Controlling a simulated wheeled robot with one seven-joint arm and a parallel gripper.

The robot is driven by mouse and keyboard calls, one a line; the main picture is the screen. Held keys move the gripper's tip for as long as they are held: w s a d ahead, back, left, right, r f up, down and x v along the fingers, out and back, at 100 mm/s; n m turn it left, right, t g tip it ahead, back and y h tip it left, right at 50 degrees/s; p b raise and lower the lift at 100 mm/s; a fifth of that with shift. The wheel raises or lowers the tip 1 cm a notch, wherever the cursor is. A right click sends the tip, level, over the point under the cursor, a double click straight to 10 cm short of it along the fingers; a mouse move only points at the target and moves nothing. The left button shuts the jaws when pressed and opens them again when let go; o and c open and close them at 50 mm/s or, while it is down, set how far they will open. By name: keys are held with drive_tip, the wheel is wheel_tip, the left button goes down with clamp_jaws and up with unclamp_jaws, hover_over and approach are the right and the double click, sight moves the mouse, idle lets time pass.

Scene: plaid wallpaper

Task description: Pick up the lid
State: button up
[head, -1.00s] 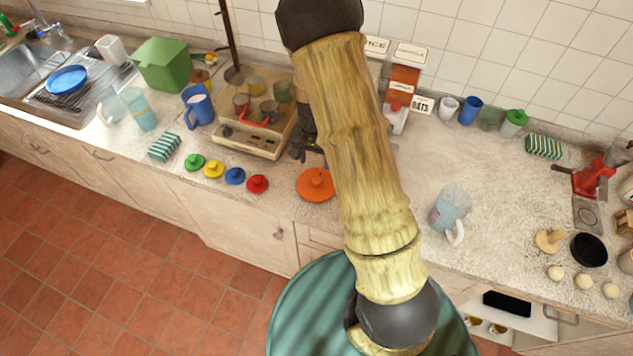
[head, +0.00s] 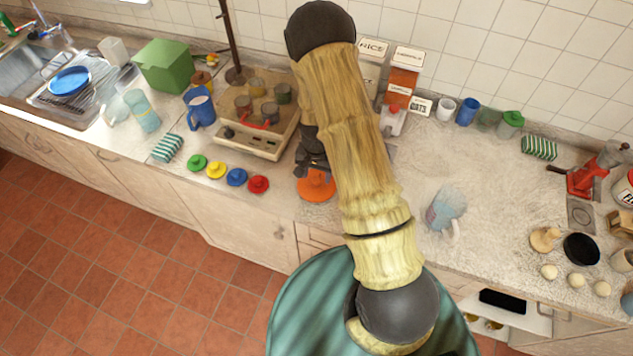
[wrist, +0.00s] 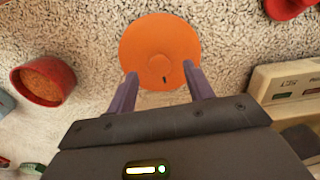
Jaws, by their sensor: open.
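The orange lid (head: 318,188) is a round disc with a knob, lying on the counter near its front edge. It also shows in the wrist view (wrist: 145,42), with its knob towards my gripper. My gripper (wrist: 160,88) is open and empty, with one finger on each side of the lid's near part, about level with the knob in the picture. I cannot tell if the fingers touch the lid. In the head view my gripper (head: 312,168) is at the lid's far side and hides part of it. Smaller green, yellow, blue and red (head: 258,184) lids lie in a row to the left.
A beige appliance (head: 255,143) with cups on top stands behind the row of lids. A red container (wrist: 45,82) with brown contents shows at the left in the wrist view. A patterned mug (head: 445,208) stands on the right, with clear counter behind it.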

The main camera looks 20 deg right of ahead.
sight(317, 180)
drive_tip(key=shift+f, duration=1.05)
drive_tip(key=c, duration=1.1)
drive_tip(key=shift+o, duration=0.2)
drive_tip(key=shift+r, duration=0.1)
wheel_tip(317, 180, up, 10)
drive_tip(key=b, duration=0.2)
drive_tip(key=shift+b, duration=0.35)
wheel_tip(317, 180, down, 8)
drive_tip(key=n+p, duration=0.3)
drive_tip(key=n, duration=0.3)
drive_tip(key=shift+a, duration=0.1)
drive_tip(key=shift+n, duration=0.3)
